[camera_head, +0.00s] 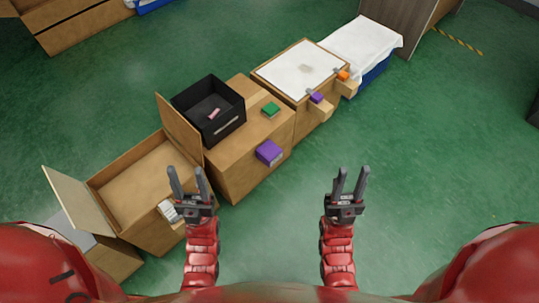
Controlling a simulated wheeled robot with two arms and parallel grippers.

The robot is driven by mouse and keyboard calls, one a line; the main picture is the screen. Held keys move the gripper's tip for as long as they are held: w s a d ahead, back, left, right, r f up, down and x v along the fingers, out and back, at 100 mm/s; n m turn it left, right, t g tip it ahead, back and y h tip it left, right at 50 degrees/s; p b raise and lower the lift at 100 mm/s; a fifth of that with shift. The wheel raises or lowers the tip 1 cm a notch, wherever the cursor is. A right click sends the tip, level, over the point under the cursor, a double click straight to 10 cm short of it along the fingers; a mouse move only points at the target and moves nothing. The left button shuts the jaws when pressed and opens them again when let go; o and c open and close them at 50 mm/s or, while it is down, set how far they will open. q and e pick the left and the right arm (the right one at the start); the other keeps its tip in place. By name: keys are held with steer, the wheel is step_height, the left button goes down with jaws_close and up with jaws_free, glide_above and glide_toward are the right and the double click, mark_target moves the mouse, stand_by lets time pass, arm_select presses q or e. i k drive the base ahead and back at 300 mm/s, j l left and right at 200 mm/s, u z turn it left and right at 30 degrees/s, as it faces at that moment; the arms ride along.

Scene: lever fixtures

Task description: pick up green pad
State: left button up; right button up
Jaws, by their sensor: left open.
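The green pad (271,109) is a small flat green block. It lies on the top of a wooden box (245,172), to the right of a black bin (236,100). My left gripper (187,172) is open and empty, below and left of the pad in the picture, near the open wooden crate. My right gripper (350,173) has its fingers apart and holds nothing. It is over the green floor, below and right of the pad. Nothing covers the pad.
A purple block (269,153) sits at the box's front edge. The black bin holds a small pink item (214,113). An open wooden crate (140,172) with raised flaps stands left. A white-topped box (300,68) stands beyond. The floor (440,150) at right is clear.

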mark_target(271, 109)
steer(key=i+l+u, duration=0.4)
steer(key=i, duration=0.25)
steer(key=i+l+u, duration=0.45)
steer(key=i+l, duration=0.1)
steer(key=l, duration=0.05)
